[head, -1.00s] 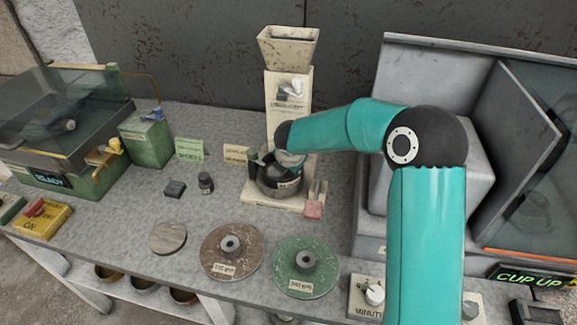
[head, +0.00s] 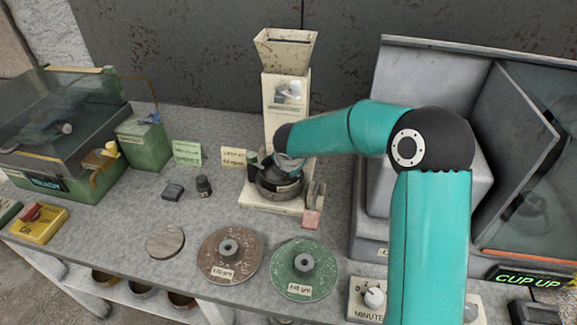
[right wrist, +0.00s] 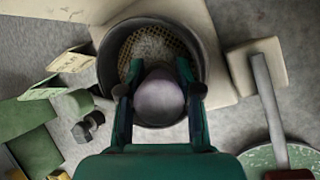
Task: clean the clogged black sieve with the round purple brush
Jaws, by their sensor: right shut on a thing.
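The black sieve (head: 284,194) sits on the base of the cream hopper stand in the head view. In the right wrist view, the sieve (right wrist: 107,62) shows as a round dark wall around a tan mesh. Pale grey matter covers much of the mesh's middle. My right gripper (right wrist: 159,76) is shut on the round purple brush (right wrist: 160,98), held over the near part of the sieve opening. The brush hides that part of the mesh. I cannot tell whether it touches the mesh. My left gripper is not in view.
The cream hopper stand (head: 290,100) rises behind the sieve. A brown disc (head: 213,268) and a green disc (head: 282,278) lie in front. A small black jar (head: 204,188) stands left. A grey cabinet (head: 366,215) stands right. The bench between jar and stand is fairly clear.

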